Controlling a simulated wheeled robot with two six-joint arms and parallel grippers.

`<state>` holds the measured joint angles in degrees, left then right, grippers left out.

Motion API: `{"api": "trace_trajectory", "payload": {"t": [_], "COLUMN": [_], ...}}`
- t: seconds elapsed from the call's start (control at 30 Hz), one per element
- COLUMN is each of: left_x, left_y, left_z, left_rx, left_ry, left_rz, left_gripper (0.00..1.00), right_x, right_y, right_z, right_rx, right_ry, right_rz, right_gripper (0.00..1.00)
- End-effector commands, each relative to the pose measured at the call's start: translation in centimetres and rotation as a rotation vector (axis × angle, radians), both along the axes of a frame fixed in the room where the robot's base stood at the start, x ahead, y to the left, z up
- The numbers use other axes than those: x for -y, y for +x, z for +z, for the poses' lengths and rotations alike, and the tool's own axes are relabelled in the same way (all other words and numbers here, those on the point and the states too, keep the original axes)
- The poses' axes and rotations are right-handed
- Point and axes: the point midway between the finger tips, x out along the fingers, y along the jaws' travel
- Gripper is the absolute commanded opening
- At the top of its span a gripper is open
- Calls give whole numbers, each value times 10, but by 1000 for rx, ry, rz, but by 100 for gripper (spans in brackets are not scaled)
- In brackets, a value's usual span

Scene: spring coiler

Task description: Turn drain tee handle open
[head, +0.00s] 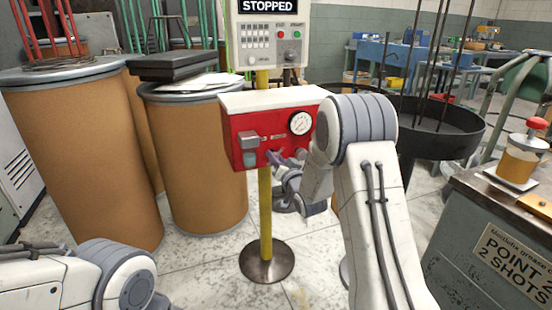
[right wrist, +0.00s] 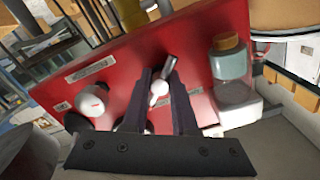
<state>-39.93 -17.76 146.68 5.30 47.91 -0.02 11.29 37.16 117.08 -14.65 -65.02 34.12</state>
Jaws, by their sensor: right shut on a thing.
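The red panel (head: 243,130) with a pale top stands on a yellow post in the head view. It also fills the middle of the right wrist view (right wrist: 205,35). My right gripper (head: 278,160) is at the lower front of the panel. In the right wrist view its two dark fingers (right wrist: 160,92) are shut on a small handle with a pale round end (right wrist: 160,87), which I take as the drain tee handle. How far the handle is turned is hard to tell. My left gripper is out of view; only part of my left arm shows.
Above is a control box (head: 270,30) reading STOPPED. Brown drums (head: 195,160) stand left; a grey bench (head: 500,230) is at right.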

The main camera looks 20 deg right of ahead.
Motion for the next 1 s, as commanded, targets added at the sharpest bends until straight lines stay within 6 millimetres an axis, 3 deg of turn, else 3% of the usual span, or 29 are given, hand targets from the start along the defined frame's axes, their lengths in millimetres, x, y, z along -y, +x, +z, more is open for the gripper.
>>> {"api": "trace_trajectory", "payload": {"t": [0.33, 0.37, 0.4, 0.43, 0.77, 1.0], "left_x": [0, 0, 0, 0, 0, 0], "left_y": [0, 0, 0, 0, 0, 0], "left_z": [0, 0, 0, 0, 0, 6], "left_rx": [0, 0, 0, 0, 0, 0], "left_ry": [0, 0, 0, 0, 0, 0], "left_rz": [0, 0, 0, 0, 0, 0], "left_gripper": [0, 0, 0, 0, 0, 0], "right_x": [0, 0, 0, 0, 0, 2], "right_y": [-1, -1, -1, -1, -2, -35], "right_z": [-2, -2, -2, -2, 0, 0], "right_rx": [-5, -5, -5, -4, -1, -6], "right_ry": [4, 4, 3, 3, 2, 2], "right_rz": [-1, -1, -1, 0, 0, -3], "right_gripper": [0, 38, 53, 56, 56, 56]}}
